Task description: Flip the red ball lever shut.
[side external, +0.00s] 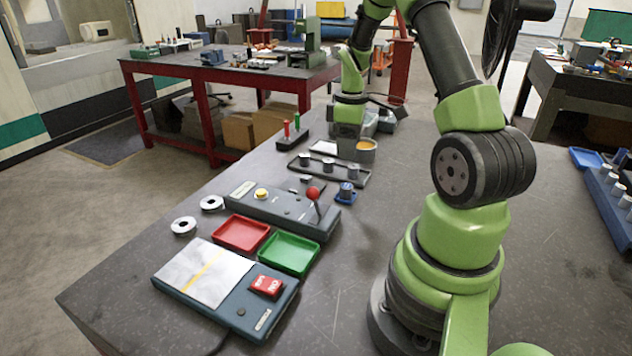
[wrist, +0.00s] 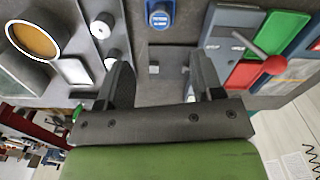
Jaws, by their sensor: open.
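The red ball lever (side external: 313,193) stands up from the right end of a grey control box (side external: 270,208) that also has a yellow button. In the wrist view the red ball (wrist: 273,65) is right of my fingers, on a thin shaft leading up-left to the box (wrist: 228,28). My gripper (wrist: 163,85) is open, with its two dark fingers apart and nothing between them. In the side view my gripper is behind and right of the lever, well apart from it, over the far part of the bench; its fingertips are hard to make out there.
A red tray (side external: 241,234) and a green tray (side external: 289,254) lie in front of the box. A blue-based knob (side external: 346,192) stands close right of the lever. A rack of grey cylinders (side external: 328,167) and an orange-topped cup (side external: 366,150) are behind.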

